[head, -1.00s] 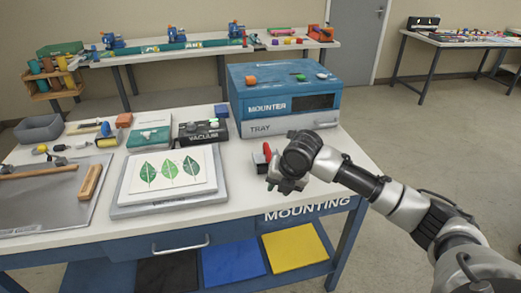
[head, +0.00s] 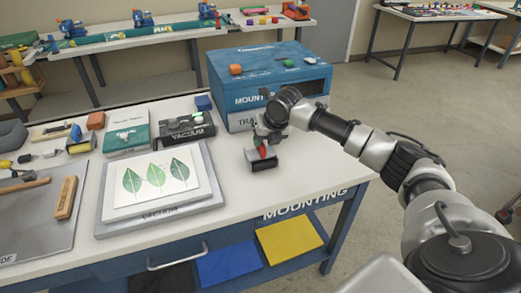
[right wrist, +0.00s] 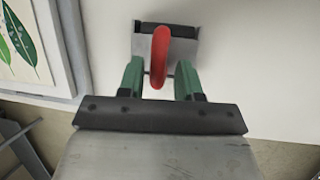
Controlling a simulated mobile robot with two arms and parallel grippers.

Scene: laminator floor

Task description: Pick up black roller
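The black roller (head: 264,164) with a red handle lies on the white table in front of the blue mounter box. In the right wrist view, its red handle (right wrist: 160,52) points toward me, with a dark and grey body (right wrist: 185,48) beyond it. My right gripper (head: 265,134) is at the roller, above the table. In the right wrist view, its green fingers (right wrist: 159,80) stand apart on either side of the handle's near end, with small gaps showing. Whether a finger touches the handle is not clear. My left gripper is not in view.
The blue mounter box (head: 285,75) stands just behind the roller. A grey vacuum board (head: 110,222) with a leaf print (head: 152,182) lies to the left. The black vacuum unit (head: 186,130) stands behind that board. The tabletop right of the roller is mostly clear.

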